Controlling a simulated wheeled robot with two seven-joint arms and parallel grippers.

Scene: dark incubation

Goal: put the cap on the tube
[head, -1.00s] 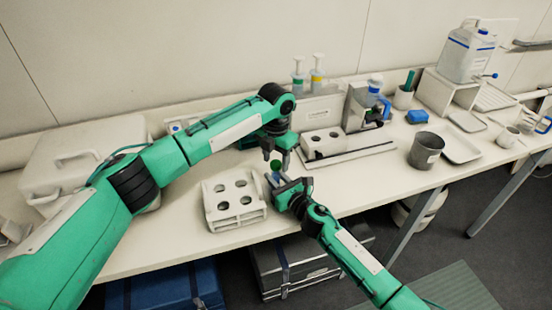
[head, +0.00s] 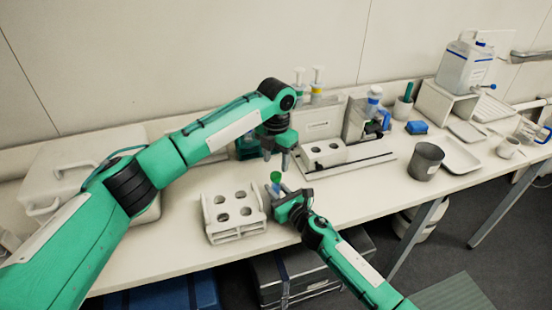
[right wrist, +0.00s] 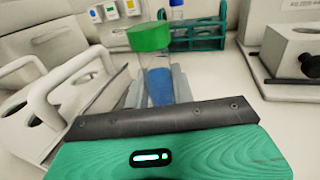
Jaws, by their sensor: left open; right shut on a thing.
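A clear tube (right wrist: 158,82) with blue contents stands roughly upright in my right gripper (head: 276,192), which is shut on it just above the bench. A green cap (right wrist: 149,38) sits on top of the tube in the right wrist view; whether it is screwed tight I cannot tell. In the head view the cap (head: 276,176) also shows at the tube's top end. My left gripper (head: 276,161) is open and empty, pointing down just above the cap and apart from it. The left gripper does not show in the right wrist view.
A white rack with round holes (head: 233,213) stands left of the tube. Behind are a teal rack (right wrist: 205,35) holding a blue-capped tube, and a white block with holes (head: 325,152). A grey beaker (head: 425,162) stands to the right. The bench's front edge is close to the right arm.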

